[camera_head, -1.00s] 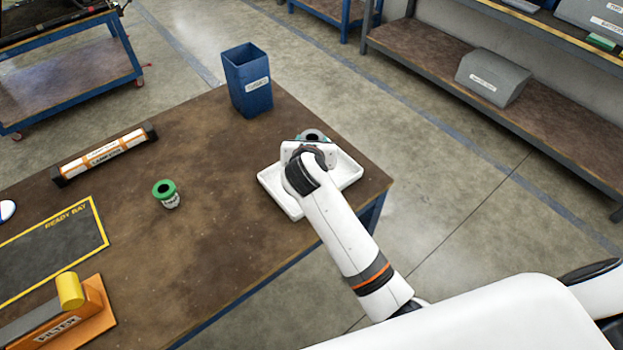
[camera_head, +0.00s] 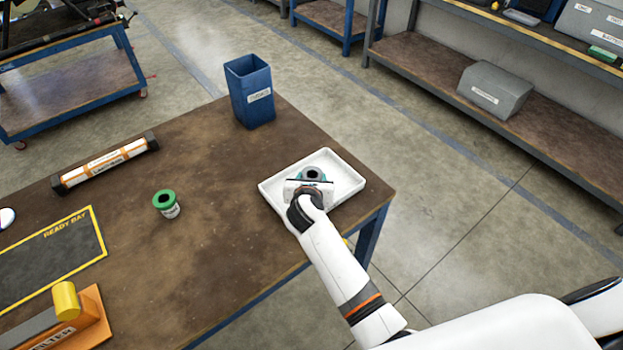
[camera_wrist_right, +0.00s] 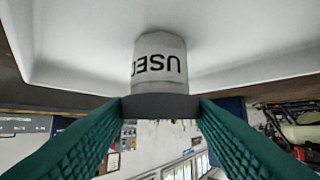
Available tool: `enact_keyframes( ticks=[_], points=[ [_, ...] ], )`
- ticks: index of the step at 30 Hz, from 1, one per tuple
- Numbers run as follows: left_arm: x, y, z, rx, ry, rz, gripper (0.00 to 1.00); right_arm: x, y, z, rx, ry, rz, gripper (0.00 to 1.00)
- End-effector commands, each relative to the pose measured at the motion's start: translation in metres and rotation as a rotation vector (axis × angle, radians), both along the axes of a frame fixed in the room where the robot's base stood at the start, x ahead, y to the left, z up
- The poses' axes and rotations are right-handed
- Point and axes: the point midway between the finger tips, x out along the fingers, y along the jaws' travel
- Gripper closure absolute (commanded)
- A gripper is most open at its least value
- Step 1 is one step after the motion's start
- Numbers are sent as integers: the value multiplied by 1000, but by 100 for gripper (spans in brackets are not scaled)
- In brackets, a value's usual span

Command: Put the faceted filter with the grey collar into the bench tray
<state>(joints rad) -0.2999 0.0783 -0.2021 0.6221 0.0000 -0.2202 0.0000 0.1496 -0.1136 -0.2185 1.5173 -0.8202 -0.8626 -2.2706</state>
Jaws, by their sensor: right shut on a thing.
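My right gripper (camera_head: 312,180) is over the white bench tray (camera_head: 346,181), shut on the filter with the grey collar. The filter's dark grey ring top (camera_head: 313,173) shows between the fingers in the head view. In the right wrist view, the green fingers (camera_wrist_right: 157,112) grip its grey collar (camera_wrist_right: 160,106), and its white body (camera_wrist_right: 159,70) bears upside-down "USED" lettering. The body's far end points at the tray's white floor (camera_wrist_right: 235,35); I cannot tell whether it touches. My left gripper is not in view.
A green-collared filter (camera_head: 165,205) stands on the brown bench (camera_head: 215,240) left of the tray. A blue bin (camera_head: 250,95) stands at the back edge. An orange-and-white bar (camera_head: 105,163), a ready-bay mat (camera_head: 50,262) and an orange filter stand (camera_head: 85,322) are further left.

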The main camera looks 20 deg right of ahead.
Motion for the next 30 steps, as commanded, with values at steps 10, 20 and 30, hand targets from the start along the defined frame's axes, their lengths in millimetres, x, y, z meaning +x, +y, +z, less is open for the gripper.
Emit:
enact_keyframes(
  ticks=[10,20,30],
  points=[
    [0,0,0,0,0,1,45,0,0,-1,0,0,0,29],
    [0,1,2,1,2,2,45,-10,4,7,0,-1,0,29],
    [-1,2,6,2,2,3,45,-68,29,41,0,0,1,29]
  ],
)
